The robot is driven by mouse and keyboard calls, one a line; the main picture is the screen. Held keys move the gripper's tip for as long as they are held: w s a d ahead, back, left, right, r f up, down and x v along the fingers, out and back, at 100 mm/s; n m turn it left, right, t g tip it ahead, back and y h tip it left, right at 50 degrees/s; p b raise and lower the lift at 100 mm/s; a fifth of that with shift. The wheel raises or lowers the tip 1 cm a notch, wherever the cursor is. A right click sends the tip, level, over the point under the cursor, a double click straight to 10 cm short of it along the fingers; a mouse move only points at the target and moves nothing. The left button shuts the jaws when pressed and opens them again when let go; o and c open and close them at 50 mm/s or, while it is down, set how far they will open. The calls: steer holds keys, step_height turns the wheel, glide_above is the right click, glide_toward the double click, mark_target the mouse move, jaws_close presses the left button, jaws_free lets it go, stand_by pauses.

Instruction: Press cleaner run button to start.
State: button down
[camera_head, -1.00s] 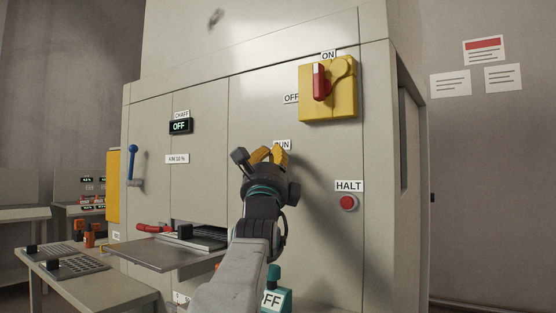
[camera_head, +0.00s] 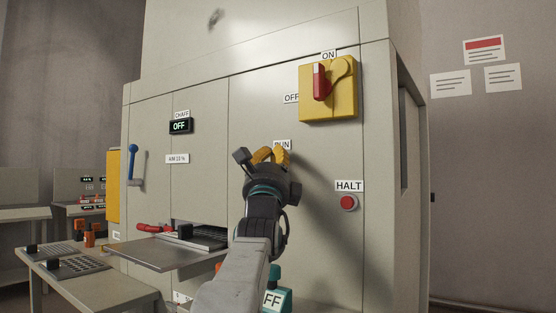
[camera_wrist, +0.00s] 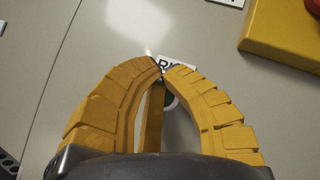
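The RUN label (camera_head: 284,145) is on the pale cabinet front, partly covered by my gripper (camera_head: 270,155). In the wrist view the label (camera_wrist: 178,67) shows just behind the yellow fingertips of my gripper (camera_wrist: 162,71). The fingertips are together with nothing seen held between them. A dark rounded part (camera_wrist: 171,101), perhaps the run button's edge, shows through the gap between the curved fingers, below the label. The head view hides the button. I cannot tell whether my gripper touches it. The chaff display (camera_head: 180,126) reads OFF.
A red HALT button (camera_head: 348,203) is to the right of my gripper. A yellow switch box (camera_head: 341,103) with a red handle is above right. A blue lever (camera_head: 133,163) is at the left. A metal tray (camera_head: 165,253) sticks out below left.

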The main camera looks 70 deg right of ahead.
steer(key=shift+a, duration=0.15)
steer(key=shift+w+a+b, duration=0.15)
steer(key=shift+a+b, duration=0.55)
stand_by(0.6)
